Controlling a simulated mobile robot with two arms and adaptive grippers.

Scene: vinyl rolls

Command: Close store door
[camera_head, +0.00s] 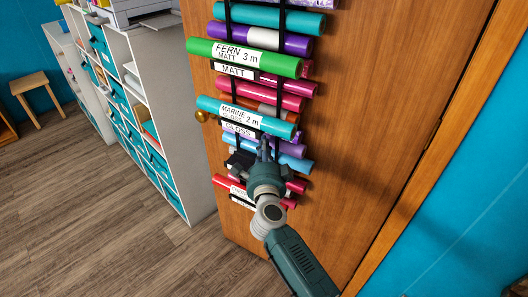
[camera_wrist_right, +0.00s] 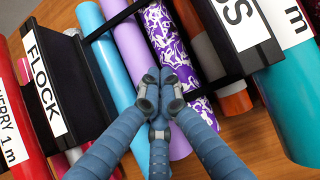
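The store door (camera_head: 360,110) is a brown wooden panel filling the middle of the head view. A round brass knob (camera_head: 201,116) is at its left edge. Colored vinyl rolls (camera_head: 243,57) hang across it in black holders. My right gripper (camera_head: 264,152) is in front of the lower rolls. The knob is outside the wrist view. My left gripper is not in view.
White shelving with teal drawers (camera_head: 150,150) stands left of the door, with a printer (camera_head: 138,10) on top. A wooden stool (camera_head: 36,95) is at the far left. The wooden floor (camera_head: 110,245) is clear at lower left. A wooden door frame (camera_head: 445,160) and blue wall are at right.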

